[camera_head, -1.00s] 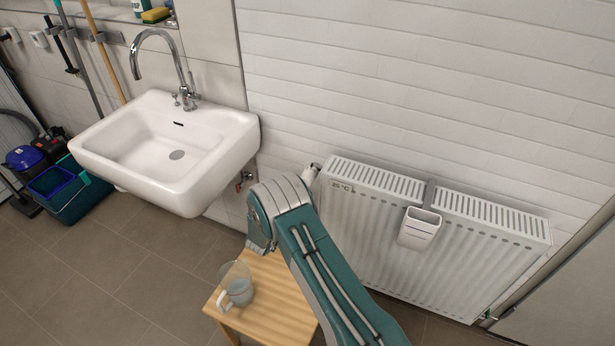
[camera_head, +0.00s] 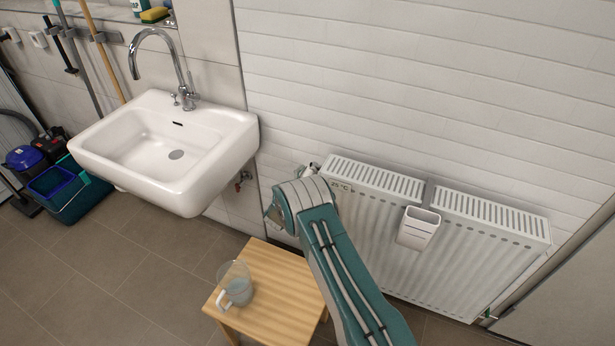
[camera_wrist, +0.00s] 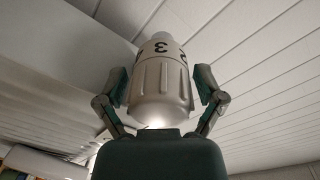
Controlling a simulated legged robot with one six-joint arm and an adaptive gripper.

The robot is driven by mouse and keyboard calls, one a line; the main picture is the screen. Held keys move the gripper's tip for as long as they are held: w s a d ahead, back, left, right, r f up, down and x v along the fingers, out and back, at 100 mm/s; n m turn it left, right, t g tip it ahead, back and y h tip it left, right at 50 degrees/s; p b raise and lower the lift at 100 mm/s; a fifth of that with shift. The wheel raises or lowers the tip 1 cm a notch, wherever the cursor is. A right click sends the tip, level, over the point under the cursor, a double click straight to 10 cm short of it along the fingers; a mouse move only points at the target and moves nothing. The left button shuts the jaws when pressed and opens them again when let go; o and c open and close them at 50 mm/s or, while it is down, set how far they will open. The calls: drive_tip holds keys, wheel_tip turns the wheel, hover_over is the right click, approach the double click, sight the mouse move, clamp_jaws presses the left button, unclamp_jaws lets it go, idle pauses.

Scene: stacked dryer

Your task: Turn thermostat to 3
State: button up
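The thermostat (camera_wrist: 160,82) is a white ribbed knob with dark numbers. In the wrist view a 3 shows near the middle of its upper band, with part of another number to its right. My gripper (camera_wrist: 160,92) has one finger on each side of the knob. The fingers are spread, with a narrow gap seeming to show on both sides; contact cannot be made out. In the head view the thermostat (camera_head: 310,170) is a small white piece at the radiator's upper left corner, mostly behind my arm. My gripper is hidden there.
The white radiator (camera_head: 465,255) is on the wall, marked 25 °C, with a white container (camera_head: 419,229) hanging on its front. A sink (camera_head: 165,150) is at left.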

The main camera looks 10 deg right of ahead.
drive_tip(key=c, duration=0.5)
drive_tip(key=shift+n, duration=0.4)
drive_tip(key=n, duration=0.3)
drive_tip(key=shift+n, duration=0.4)
drive_tip(key=n, duration=0.5)
drive_tip(key=shift+n, duration=0.3)
drive_tip(key=n+t, duration=0.1)
drive_tip(key=n, duration=0.4)
drive_tip(key=shift+w+n, duration=0.1)
drive_tip(key=shift+n, duration=0.3)
drive_tip(key=shift+a+n+y, duration=0.15)
drive_tip(key=shift+n+y, duration=0.25)
drive_tip(key=shift+n, duration=1.9)
